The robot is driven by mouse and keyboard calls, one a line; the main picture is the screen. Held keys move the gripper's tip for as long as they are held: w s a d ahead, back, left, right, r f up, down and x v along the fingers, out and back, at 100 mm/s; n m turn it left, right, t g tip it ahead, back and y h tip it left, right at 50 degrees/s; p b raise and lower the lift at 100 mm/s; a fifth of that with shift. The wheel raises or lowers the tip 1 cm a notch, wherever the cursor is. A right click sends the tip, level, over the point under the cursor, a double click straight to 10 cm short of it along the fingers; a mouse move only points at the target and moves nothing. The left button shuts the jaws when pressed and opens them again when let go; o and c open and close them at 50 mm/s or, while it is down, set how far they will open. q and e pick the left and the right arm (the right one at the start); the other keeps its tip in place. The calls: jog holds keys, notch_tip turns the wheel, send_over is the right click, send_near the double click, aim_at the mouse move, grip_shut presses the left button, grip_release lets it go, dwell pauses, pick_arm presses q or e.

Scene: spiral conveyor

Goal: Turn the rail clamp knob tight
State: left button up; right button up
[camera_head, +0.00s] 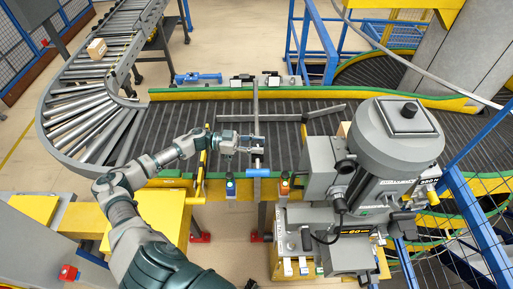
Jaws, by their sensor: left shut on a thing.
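My left arm reaches in from the bottom left over the conveyor's near edge. Its gripper (250,145) is shut beside a thin upright grey bar (256,105) that crosses the dark belt. What it holds is small and mostly hidden by the fingers; it appears to be the rail clamp knob, at the bar. A blue block (258,173) sits at the near end of the bar, on the yellow-edged rail. My right gripper is not in view.
A grey machine (397,140) stands close on the right. A blue-topped post (230,184) and an orange-topped post (284,184) flank the blue block. A grey guide rail (324,112) lies over the belt. A curved roller conveyor (85,105) carries a carton (97,48) at left.

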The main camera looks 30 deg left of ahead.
pick_arm(q)
jog(key=m+g+b, duration=0.1)
jog(key=g, duration=0.1)
jog(key=m+g+h+b, duration=0.1)
jog(key=m+g, duration=0.1)
jog(key=m+g+b, duration=0.1)
jog(key=g, duration=0.1)
jog(key=shift+f+g+h, duration=0.3)
jog(key=shift+f+g, duration=0.1)
jog(key=shift+m+g+b, duration=0.4)
jog(key=shift+m+g, duration=0.3)
jog(key=shift+g, duration=0.4)
jog(key=o, duration=1.2)
jog(key=shift+w, duration=0.1)
jog(key=shift+c, duration=0.2)
jog(key=shift+w+r, duration=0.1)
jog(key=shift+r, duration=0.05)
